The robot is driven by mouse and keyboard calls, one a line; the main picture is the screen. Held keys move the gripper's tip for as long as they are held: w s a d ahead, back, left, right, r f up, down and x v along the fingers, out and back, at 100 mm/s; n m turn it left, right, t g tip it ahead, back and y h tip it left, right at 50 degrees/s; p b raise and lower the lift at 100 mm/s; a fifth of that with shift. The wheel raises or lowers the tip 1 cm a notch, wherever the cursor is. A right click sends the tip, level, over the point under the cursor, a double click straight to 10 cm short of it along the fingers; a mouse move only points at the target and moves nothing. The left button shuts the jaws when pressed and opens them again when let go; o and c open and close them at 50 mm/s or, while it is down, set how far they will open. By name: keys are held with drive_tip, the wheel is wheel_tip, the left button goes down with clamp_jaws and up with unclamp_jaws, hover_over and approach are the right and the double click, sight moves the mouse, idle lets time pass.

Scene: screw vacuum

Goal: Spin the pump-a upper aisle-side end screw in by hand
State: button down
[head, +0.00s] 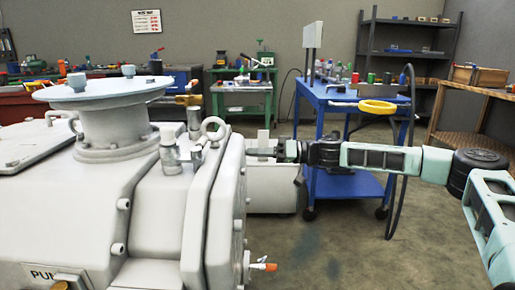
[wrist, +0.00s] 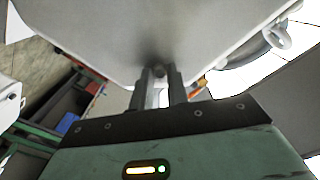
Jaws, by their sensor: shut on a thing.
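The pale grey pump (head: 150,190) fills the left of the head view, with a partly visible nameplate (head: 55,276) starting "PU". Its bolted end cover (head: 229,190) faces right. My gripper (head: 258,151) reaches in from the right, level with the upper part of that cover. In the wrist view, my gripper (wrist: 160,82) is shut on a small dark screw (wrist: 158,71), right at the grey casing. The fingers hide most of the screw, so I cannot tell how deep it sits. In the head view the screw is too small to make out.
An orange-tipped fitting (head: 264,266) sticks out low on the end cover. A lifting eye (head: 214,130) stands on top of the pump. A blue cart (head: 350,100) with bottles and a hose stands behind my arm. Open floor (head: 345,250) lies to the right of the pump.

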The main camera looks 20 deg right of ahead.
drive_tip(key=shift+d+m+p, duration=0.1)
drive_tip(key=shift+m+p, duration=5.2)
drive_tip(key=shift+m, duration=1.6)
drive_tip(key=shift+f, duration=0.1)
drive_tip(key=c, duration=1.3)
unclamp_jaws()
drive_tip(key=shift+c, duration=0.2)
drive_tip(key=v, duration=1.7)
drive_tip(key=shift+d, duration=0.2)
drive_tip(key=shift+s, duration=0.1)
